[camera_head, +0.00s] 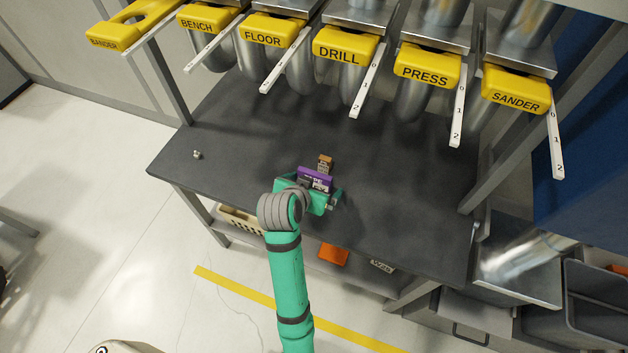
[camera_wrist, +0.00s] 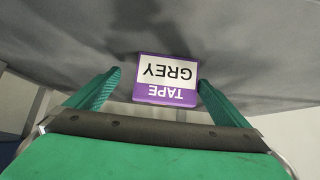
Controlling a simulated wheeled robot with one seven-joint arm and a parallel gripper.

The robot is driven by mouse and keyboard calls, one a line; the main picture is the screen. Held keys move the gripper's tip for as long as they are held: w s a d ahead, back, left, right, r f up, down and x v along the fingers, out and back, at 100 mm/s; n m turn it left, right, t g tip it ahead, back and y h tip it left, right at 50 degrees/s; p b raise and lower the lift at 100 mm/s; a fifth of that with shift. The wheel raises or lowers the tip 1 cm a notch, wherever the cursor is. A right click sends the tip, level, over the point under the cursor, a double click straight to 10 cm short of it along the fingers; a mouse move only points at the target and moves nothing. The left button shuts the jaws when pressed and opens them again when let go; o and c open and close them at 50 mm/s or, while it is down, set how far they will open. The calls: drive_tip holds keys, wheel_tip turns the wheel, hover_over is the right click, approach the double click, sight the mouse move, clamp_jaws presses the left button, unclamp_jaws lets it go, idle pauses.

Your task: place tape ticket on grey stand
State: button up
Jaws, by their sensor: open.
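The tape ticket (camera_head: 317,177) is a small purple and white card at the front middle of the dark worktable. In the wrist view the ticket (camera_wrist: 166,80) reads "TAPE GREY", upside down, and lies between the tips of my two fingers. My gripper (camera_head: 312,187) is open around the ticket, with a visible gap on the left; on the right the finger is close to it, and I cannot tell if it touches. A small pale grey object (camera_head: 197,155) sits alone at the left of the table; I cannot tell whether it is the grey stand.
A small brown block (camera_head: 325,162) stands just behind the ticket. Yellow labelled gate handles with white scales, such as DRILL (camera_head: 345,46), overhang the table's back on metal ducts. A shelf below holds an orange item (camera_head: 333,255). The left of the worktable (camera_head: 235,125) is mostly clear.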

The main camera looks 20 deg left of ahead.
sight(316, 181)
drive_tip(key=w+f, duration=0.1)
drive_tip(key=w+a+f, duration=0.1)
drive_tip(key=w, duration=0.1)
drive_tip(key=shift+f, duration=0.25)
drive_tip(key=shift+s+a, duration=0.15)
drive_tip(key=shift+a, duration=0.05)
drive_tip(key=shift+c, duration=0.9)
drive_tip(key=c, duration=0.5)
drive_tip(key=shift+d, duration=0.25)
drive_tip(key=c, duration=0.4)
drive_tip(key=shift+d, duration=0.15)
drive_tip(key=shift+c, duration=0.6)
drive_tip(key=shift+r, duration=0.1)
